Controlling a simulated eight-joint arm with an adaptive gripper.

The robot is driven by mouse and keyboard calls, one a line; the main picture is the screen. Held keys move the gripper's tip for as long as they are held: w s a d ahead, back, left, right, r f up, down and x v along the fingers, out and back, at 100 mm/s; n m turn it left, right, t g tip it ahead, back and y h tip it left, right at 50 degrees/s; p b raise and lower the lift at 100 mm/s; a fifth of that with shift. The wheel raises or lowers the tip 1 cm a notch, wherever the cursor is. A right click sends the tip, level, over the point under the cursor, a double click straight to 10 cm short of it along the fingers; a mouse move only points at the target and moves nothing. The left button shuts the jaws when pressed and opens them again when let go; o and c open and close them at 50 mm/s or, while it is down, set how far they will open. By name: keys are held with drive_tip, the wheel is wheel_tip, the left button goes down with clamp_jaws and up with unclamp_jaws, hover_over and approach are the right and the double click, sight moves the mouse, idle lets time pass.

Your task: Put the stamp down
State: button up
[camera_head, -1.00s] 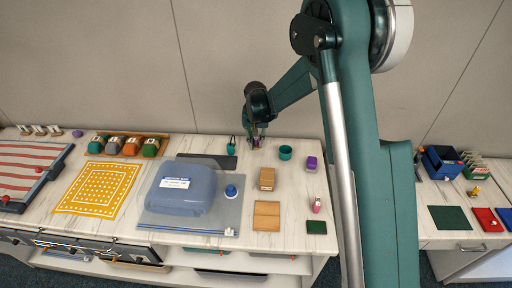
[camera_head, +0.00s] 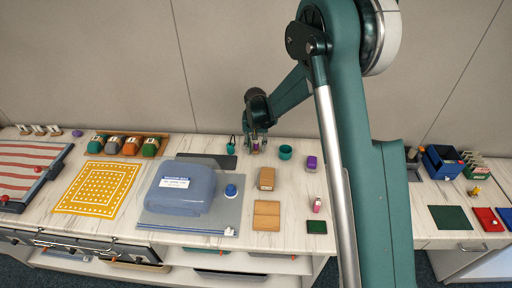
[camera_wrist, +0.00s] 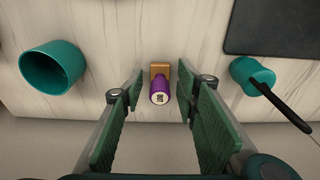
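The stamp (camera_wrist: 159,92) has a purple handle with a marked end and a tan wooden base. It stands near the back edge of the pale wood-look table. My gripper (camera_wrist: 160,82) is open, with one green-padded finger on each side of the stamp and a visible gap on both sides. In the head view, my gripper (camera_head: 256,145) is low at the back of the table, and the stamp is small and partly hidden between its fingers.
A teal cup (camera_head: 286,152) stands to the right of the gripper. A teal holder with a dark stick (camera_head: 231,147) stands close to its left, beside a dark flat mat (camera_head: 205,160). A purple-topped block (camera_head: 311,162) and a wooden box (camera_head: 266,178) are farther forward.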

sight(256, 152)
drive_tip(key=shift+r, duration=0.15)
wheel_tip(256, 152, up, 12)
drive_tip(key=s, duration=0.1)
drive_tip(key=shift+s+p, duration=0.25)
drive_tip(key=shift+p, duration=0.2)
idle(0.4)
drive_tip(key=shift+d+r, duration=0.1)
idle(0.7)
drive_tip(key=s+d+r+t, duration=0.3)
drive_tip(key=s+d+r, duration=1.4)
drive_tip(key=s+r, duration=0.15)
drive_tip(key=s+d+t, duration=0.1)
drive_tip(key=s+d, duration=0.4)
drive_tip(key=s, duration=0.7)
drive_tip(key=s+d+t, duration=0.1)
drive_tip(key=s+d, duration=0.4)
drive_tip(key=s, duration=0.7)
drive_tip(key=shift+d+r+t, duration=0.15)
drive_tip(key=shift+d+t, duration=0.25)
